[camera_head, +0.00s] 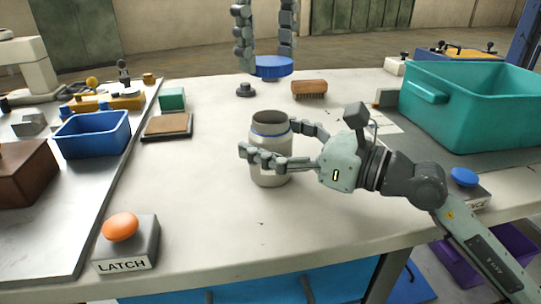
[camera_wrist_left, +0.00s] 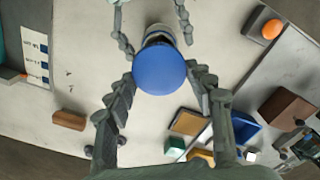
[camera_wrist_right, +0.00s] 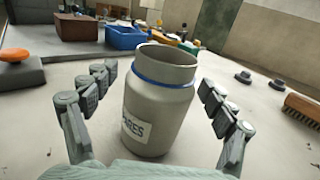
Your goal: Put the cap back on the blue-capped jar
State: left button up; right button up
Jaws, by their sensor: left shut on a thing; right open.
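The jar (camera_head: 271,160) stands upright and uncapped on the white table, a grey cylinder with a blue ring below its open mouth. In the right wrist view the jar (camera_wrist_right: 158,105) shows a label ending in "ARES". My right gripper (camera_head: 268,142) is open, with its fingers on either side of the jar. The blue cap (camera_head: 272,67) is held level in my left gripper (camera_head: 268,62), above and behind the jar. In the left wrist view the cap (camera_wrist_left: 159,73) sits between the fingers and hides most of the jar.
A brown brush (camera_head: 309,89) and a dark knob (camera_head: 245,90) lie behind the jar. A teal crate (camera_head: 480,105) stands at the right, a blue bin (camera_head: 93,135) at the left. An orange LATCH button (camera_head: 121,227) is at front left. The table front is clear.

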jog(key=c, duration=1.8)
pick_arm(q)
jog(key=shift+f, duration=2.45)
jog(key=shift+f, duration=0.1)
jog(key=shift+f, duration=0.8)
jog(key=shift+f, duration=0.55)
